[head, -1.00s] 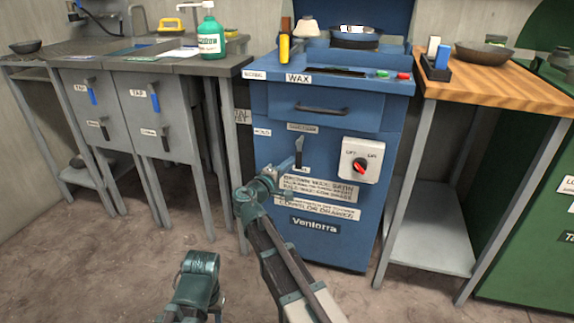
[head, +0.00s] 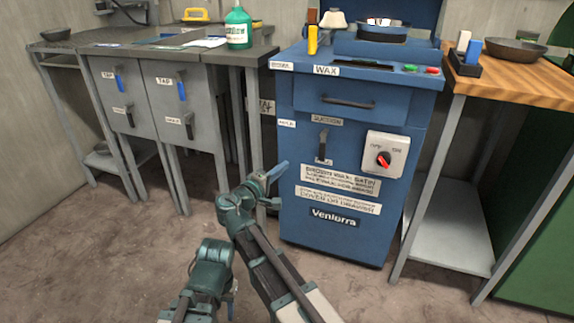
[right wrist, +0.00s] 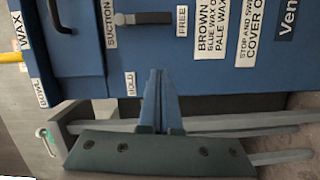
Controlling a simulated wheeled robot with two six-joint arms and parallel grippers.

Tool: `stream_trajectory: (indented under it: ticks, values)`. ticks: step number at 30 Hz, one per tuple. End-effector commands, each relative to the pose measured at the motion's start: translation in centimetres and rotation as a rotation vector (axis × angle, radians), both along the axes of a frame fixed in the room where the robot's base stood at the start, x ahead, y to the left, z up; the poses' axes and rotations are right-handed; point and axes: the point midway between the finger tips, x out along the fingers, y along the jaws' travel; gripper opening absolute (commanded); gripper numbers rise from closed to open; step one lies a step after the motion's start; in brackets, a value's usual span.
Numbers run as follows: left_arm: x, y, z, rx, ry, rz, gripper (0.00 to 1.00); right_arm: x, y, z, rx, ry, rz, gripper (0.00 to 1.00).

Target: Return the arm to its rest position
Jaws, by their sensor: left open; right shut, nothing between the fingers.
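My right gripper (head: 278,172) is in front of the lower left side of the blue Ventorra cabinet (head: 385,225), apart from its suction handle (head: 322,147). In the right wrist view its two blue fingers (right wrist: 158,100) are together with nothing between them. The cabinet front fills the upper part of that view. My left gripper (head: 232,288) is low at the bottom of the head view, left of the right arm. Its fingers are hard to make out there, and no object shows in it.
Grey counters with tap handles (head: 120,78) stand at the left, with a green bottle (head: 238,26) on top. A wooden-topped bench (head: 520,85) stands at the right with a dark bowl (head: 514,52). A red knob (head: 384,160) sits on the cabinet. The floor around my arms is clear.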

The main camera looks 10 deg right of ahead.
Motion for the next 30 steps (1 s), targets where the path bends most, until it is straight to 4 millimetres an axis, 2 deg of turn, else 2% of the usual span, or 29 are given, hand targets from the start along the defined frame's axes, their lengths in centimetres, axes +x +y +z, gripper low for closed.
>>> stream_trajectory:
  ticks: [5, 8, 11, 12, 16, 18, 21, 24, 30]
  values:
    - [0.0, 0.0, 0.0, 0.0, 0.0, 0.0, 0.49, -0.3, -0.2, -0.3, 0.014, 0.006, -0.008, 0.0]
    - [0.0, 0.0, 0.0, 0.0, 0.0, 0.0, 0.49, -1.5, -1.9, -2.0, 0.089, 0.037, -0.046, 0.0]
    - [0.0, 0.0, 0.0, 0.0, 0.0, 0.0, 0.49, -3.9, -4.5, -5.5, 0.245, 0.101, -0.118, 0.0]
    - [0.0, 0.0, 0.0, 0.0, 0.0, 0.0, 0.49, -5.2, -5.5, -7.2, 0.322, 0.134, -0.153, 0.0]
    - [0.0, 0.0, 0.0, 0.0, 0.0, 0.0, 0.49, -9.7, -7.3, -12.7, 0.592, 0.246, -0.263, 0.0]
    - [0.0, 0.0, 0.0, 0.0, 0.0, 0.0, 0.49, -12.2, -7.3, -15.2, 0.734, 0.306, -0.313, 0.0]
    - [0.0, 0.0, 0.0, 0.0, 0.0, 0.0, 0.49, -15.1, -6.5, -17.9, 0.916, 0.38, -0.365, 0.0]
    - [0.0, 0.0, 0.0, 0.0, 0.0, 0.0, 0.49, -17.4, -5.3, -19.5, 1.062, 0.441, -0.398, 0.0]
    - [0.0, 0.0, 0.0, 0.0, 0.0, 0.0, 0.49, -20.8, -2.6, -21.1, 1.299, 0.537, -0.434, 0.0]
